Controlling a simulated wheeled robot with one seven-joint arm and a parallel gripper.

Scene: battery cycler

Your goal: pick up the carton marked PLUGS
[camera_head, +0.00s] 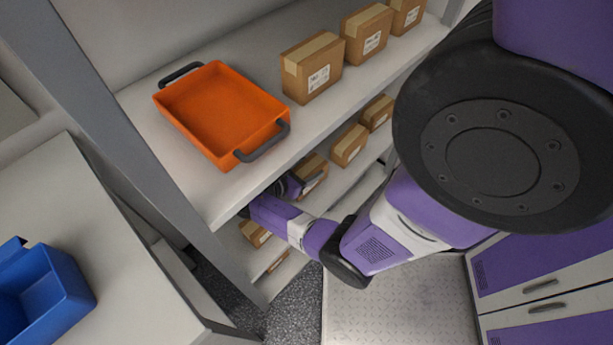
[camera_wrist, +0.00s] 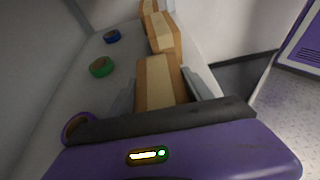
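Several brown cartons stand on the shelves, and I cannot read their markings, so I cannot tell which says PLUGS. In the head view my arm reaches into the middle shelf, where my gripper (camera_head: 289,186) is mostly hidden beside the nearest carton (camera_head: 313,170) there. In the wrist view one carton (camera_wrist: 157,81) with a pale tape strip lies between the fingers of my gripper (camera_wrist: 159,74). The fingers are apart, one on each side of it, with narrow gaps showing. The carton's lower part is hidden by my gripper body.
More cartons (camera_wrist: 164,34) stand in a row behind it. Green (camera_wrist: 101,67), blue (camera_wrist: 112,36) and purple (camera_wrist: 77,127) round items lie to the left on the shelf. An orange tray (camera_head: 218,107) sits on the upper shelf (camera_head: 208,190). A blue bin (camera_head: 42,290) is at lower left.

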